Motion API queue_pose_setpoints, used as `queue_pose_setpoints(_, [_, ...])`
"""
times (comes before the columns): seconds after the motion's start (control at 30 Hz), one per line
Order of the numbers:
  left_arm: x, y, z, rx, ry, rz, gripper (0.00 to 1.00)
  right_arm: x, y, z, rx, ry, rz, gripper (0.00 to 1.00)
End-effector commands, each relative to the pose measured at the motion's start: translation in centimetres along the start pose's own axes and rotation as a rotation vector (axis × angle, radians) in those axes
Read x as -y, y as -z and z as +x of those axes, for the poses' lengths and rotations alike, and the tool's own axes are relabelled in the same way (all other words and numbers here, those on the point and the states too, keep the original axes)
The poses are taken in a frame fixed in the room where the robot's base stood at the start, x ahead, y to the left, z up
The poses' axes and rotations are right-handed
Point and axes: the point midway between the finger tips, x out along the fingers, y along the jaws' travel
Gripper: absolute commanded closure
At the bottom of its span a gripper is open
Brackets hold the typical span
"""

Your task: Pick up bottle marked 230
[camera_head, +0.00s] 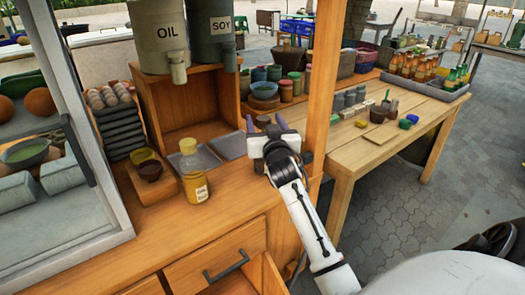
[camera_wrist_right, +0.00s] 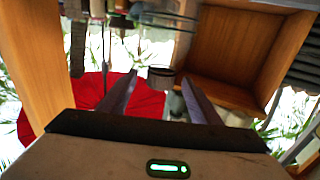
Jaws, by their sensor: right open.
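The print on the label is too small to read. My right gripper (camera_head: 264,124) is to the right of the bottle and farther back, apart from it. Its two fingers are spread, with nothing held between them. In the right wrist view the open fingers (camera_wrist_right: 158,78) point toward a dark cup-like thing (camera_wrist_right: 161,77) and a wooden box. I cannot make out the bottle there. My left gripper is not in view.
Small yellow and dark bowls (camera_head: 150,170) sit left of the bottle, with grey trays (camera_head: 229,145) behind it. The OIL (camera_head: 160,38) and SOY (camera_head: 212,30) containers stand on an open wooden box (camera_head: 190,105). A wooden post (camera_head: 321,90) rises right of my gripper. The counter's front is clear.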

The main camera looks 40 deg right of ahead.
Motion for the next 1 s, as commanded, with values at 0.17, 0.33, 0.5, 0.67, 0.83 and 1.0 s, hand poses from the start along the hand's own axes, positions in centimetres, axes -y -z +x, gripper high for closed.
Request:
queue_pose_setpoints(0.17, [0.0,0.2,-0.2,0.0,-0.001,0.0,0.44,-0.1,-0.1,1.6,0.0,-0.001,-0.003,0.42])
queue_pose_setpoints(0.33, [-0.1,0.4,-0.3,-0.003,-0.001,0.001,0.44,-0.1,-0.3,4.0,0.0,0.0,-0.001,0.42])
queue_pose_setpoints(0.5, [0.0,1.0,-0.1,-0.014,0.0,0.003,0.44,0.0,-0.4,5.2,0.0,0.001,-0.002,0.42])
queue_pose_setpoints(0.67, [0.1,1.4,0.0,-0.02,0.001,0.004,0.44,0.0,-0.4,5.3,0.001,0.001,-0.002,0.42])
queue_pose_setpoints(0.83, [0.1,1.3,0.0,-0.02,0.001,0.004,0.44,0.0,-0.4,5.3,0.001,0.0,-0.002,0.56])
queue_pose_setpoints(1.0, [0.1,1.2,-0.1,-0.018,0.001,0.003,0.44,0.0,-0.5,5.3,0.001,0.0,-0.002,0.85])
